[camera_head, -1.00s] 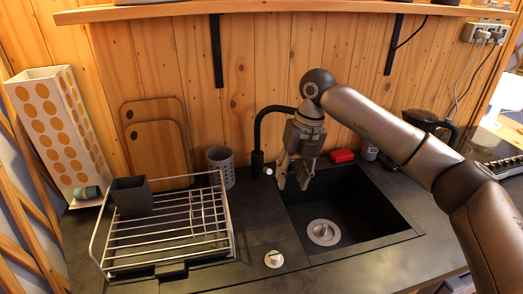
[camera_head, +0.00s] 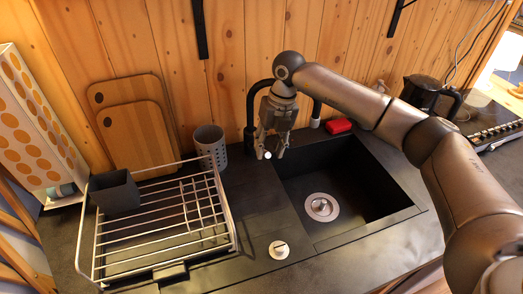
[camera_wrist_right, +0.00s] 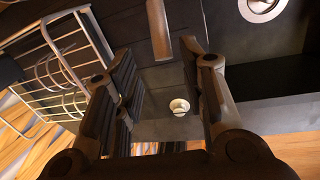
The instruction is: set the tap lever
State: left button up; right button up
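The black tap (camera_head: 251,112) stands behind the sink, its spout arching right behind my right gripper. A small pale round end (camera_head: 267,155), seemingly the tap lever's tip, shows low at the gripper's fingers. My right gripper (camera_head: 273,146) points down beside the tap's upright and is open. I cannot tell whether the fingers touch the lever. My left gripper is not in view.
The black sink basin (camera_head: 380,190) with its drain (camera_head: 321,207) lies to the right. A wire dish rack (camera_head: 150,238) and a grey cup (camera_head: 210,145) stand left. A red sponge (camera_head: 338,126) lies behind the basin. A round knob (camera_head: 279,250) sits on the front ledge.

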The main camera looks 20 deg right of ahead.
aim_at(267, 152)
jog(key=f, duration=0.3)
jog(key=shift+w+p, duration=0.35)
jog(key=shift+f, duration=0.6)
jog(key=shift+a, duration=0.25)
jog(key=shift+c, duration=0.7)
jog(key=c, duration=0.5)
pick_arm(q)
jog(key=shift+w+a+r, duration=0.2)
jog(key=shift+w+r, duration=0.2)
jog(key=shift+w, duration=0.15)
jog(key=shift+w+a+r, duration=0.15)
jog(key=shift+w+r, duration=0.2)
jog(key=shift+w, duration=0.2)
pick_arm(e)
grip_shut()
